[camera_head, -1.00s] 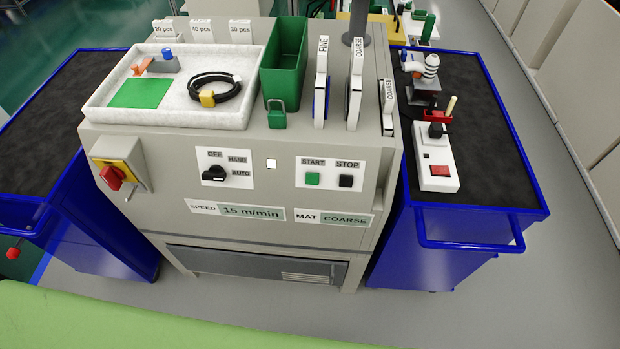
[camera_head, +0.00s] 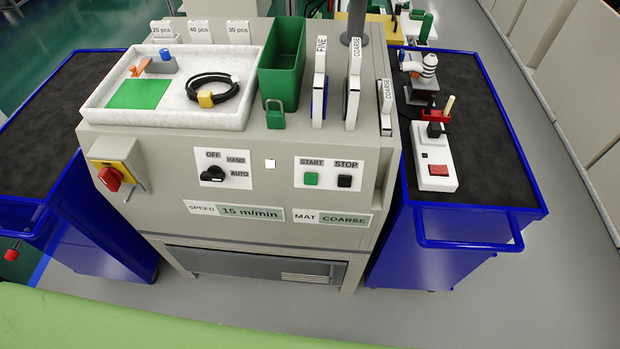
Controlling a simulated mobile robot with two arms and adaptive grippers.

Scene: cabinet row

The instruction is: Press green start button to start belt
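The green start button (camera_head: 311,179) sits under the word START on a white plate on the front of the grey machine (camera_head: 270,160). The black stop button (camera_head: 345,181) is beside it, to the right. A black selector knob (camera_head: 213,174) is on the plate marked OFF, HAND and AUTO, and a red rotary switch (camera_head: 110,179) on yellow is at the far left. The speed label (camera_head: 236,212) reads 15 m/min and the mat label (camera_head: 333,218) reads COARSE. Neither of my grippers is in view. The belt itself cannot be made out.
A white tray (camera_head: 180,119) with a green pad and black cable stands on the machine, next to a green bin (camera_head: 283,62). Blue carts flank it; the right cart (camera_head: 480,225) bears a white power strip (camera_head: 434,165). A green surface (camera_head: 130,325) crosses the front.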

